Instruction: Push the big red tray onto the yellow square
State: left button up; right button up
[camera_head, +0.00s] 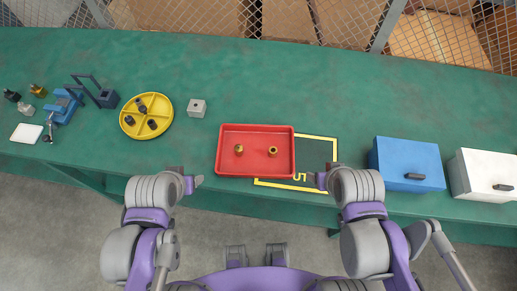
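The big red tray (256,171) lies on the green table and holds two small brass-coloured parts (239,149) (272,151). Its right part overlaps the left part of the yellow square (318,193), an outline on the table; the square's right part and lower edge show beyond the tray. My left gripper (199,181) is left of the tray's lower left corner, apart from it. My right gripper (312,177) is over the square, right of the tray's lower right corner. The fingers of both are too small to tell open from shut.
A blue box (407,159) and a white box (482,172) stand on the right. A round yellow tray (130,118) with dark parts, a grey block (197,107) and a blue vise (66,105) stand on the left. The table's front edge is close below the tray.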

aim_at(255, 162)
jog(key=z, duration=0.8)
jog(key=j+z, duration=0.2)
jog(key=z, duration=0.2)
jog(key=k+j+z, duration=0.1)
jog(key=z, duration=0.3)
jog(key=k+j+z, duration=0.1)
jog(key=z, duration=0.3)
jog(key=j, duration=0.3)
jog(key=i+j, duration=0.1)
jog(key=j, duration=0.15)
